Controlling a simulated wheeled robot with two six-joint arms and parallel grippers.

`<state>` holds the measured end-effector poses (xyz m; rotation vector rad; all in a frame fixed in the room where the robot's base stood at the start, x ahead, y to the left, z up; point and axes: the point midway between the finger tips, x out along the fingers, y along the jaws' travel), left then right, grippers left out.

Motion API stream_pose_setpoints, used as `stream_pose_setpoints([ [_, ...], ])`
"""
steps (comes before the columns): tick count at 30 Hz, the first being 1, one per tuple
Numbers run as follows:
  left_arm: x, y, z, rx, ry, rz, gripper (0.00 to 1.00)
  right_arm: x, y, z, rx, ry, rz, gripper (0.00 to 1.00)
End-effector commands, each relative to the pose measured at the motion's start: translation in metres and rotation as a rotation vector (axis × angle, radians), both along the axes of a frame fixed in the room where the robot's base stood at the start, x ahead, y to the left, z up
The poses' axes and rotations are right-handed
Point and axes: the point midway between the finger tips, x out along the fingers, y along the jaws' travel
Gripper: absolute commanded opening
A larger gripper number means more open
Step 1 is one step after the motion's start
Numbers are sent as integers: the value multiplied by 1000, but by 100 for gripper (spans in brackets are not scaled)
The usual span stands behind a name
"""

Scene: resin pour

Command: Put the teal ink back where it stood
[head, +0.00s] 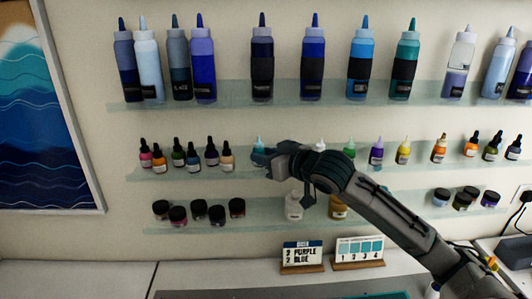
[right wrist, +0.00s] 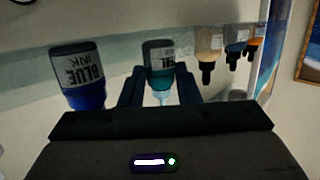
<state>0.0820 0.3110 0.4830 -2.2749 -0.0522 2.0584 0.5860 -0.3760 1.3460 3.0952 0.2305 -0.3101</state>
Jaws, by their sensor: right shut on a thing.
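The teal ink (right wrist: 160,72) is a small bottle with a pale label and a pale tip; the right wrist view shows it upside down, between my right gripper's fingers (right wrist: 162,92). In the head view the teal ink (head: 259,146) shows at the left end of my right gripper (head: 268,160), at the middle shelf. The gripper is shut on it. I cannot tell whether its base rests on the shelf. A blue ink bottle (right wrist: 82,78) stands beside it in the right wrist view. My left gripper is not in view.
The middle shelf (head: 190,168) holds several dropper bottles, a beige one (head: 227,158) left of the teal ink and a purple one (head: 377,152) on the right. Large squeeze bottles stand on the upper shelf (head: 232,92). Jars sit below. My right arm hides part of the shelves.

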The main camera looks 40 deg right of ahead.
Motion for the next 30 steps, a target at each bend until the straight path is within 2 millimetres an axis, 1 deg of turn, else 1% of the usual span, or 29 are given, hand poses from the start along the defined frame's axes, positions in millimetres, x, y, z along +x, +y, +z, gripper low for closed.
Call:
stream_pose_setpoints([
  [2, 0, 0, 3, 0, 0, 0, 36, 0, 0, -3, 1, 2, 0, 7],
  [10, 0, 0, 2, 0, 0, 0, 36, 0, 0, -5, 1, 0, 0, 7],
  [14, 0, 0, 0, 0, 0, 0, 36, 0, 0, -9, 1, 0, 0, 7],
  [15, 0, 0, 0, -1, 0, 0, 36, 0, 0, -9, 1, 0, 0, 31],
  [16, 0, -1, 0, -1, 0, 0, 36, 0, 0, -8, 1, -1, 0, 37],
  [17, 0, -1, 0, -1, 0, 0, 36, 0, 0, -8, 1, 0, 0, 38],
  [24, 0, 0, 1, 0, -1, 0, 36, 0, 0, -8, 1, 0, 0, 38],
  [27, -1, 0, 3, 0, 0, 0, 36, 0, 0, -3, 0, -1, 0, 38],
  [30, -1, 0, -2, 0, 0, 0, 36, -3, -2, -5, -2, -1, -2, 38],
])
